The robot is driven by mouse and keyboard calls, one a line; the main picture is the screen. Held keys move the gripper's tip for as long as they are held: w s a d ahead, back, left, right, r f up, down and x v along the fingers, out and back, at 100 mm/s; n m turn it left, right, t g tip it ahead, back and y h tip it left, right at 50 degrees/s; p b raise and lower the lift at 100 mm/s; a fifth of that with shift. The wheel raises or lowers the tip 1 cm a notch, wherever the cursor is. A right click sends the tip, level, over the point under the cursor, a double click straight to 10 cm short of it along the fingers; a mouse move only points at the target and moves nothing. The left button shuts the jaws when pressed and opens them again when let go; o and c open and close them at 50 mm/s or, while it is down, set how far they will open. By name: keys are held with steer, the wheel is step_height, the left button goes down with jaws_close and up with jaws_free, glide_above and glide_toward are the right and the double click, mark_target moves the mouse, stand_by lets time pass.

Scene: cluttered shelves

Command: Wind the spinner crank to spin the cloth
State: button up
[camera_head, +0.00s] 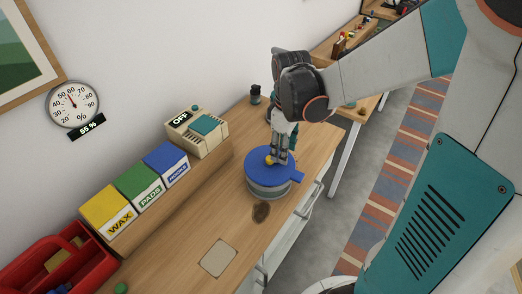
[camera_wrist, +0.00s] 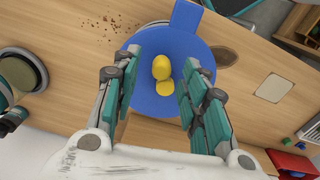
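The spinner (camera_head: 268,190) is a round grey tub on the wooden bench with a blue lid (camera_head: 260,170). The lid also fills the middle of the wrist view (camera_wrist: 158,103), with a blue tab on its edge. A yellow crank knob (camera_wrist: 161,67) stands on the lid, with a yellow disc beside it. The knob (camera_head: 269,160) shows in the head view next to my fingertips. My gripper (camera_wrist: 163,60) is open over the lid, one finger on each side of the knob, with visible gaps. No cloth shows; the tub's inside is hidden.
A beige box marked OFF (camera_head: 198,132) and yellow, green and blue boxes (camera_head: 137,188) stand on a raised ledge along the wall. A red toolbox (camera_head: 60,265) is at lower left. A pale square tile (camera_head: 219,258) and dark stain (camera_head: 261,212) lie on the bench.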

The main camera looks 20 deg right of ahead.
steer(key=shift+r+p, duration=1.45)
steer(key=shift+r, duration=0.7)
steer(key=shift+s+a+r, duration=0.2)
steer(key=shift+s+r, duration=0.05)
steer(key=shift+r, duration=0.15)
steer(key=s+a+r+m+t+b, duration=0.3)
steer(key=s+a+r+m+t, duration=0.2)
steer(key=s, duration=0.5)
steer(key=shift+s+a+r+m+t, duration=0.2)
steer(key=shift+r+m+t, duration=0.45)
steer(key=shift+m+t, duration=0.75)
steer(key=shift+m+g, duration=0.3)
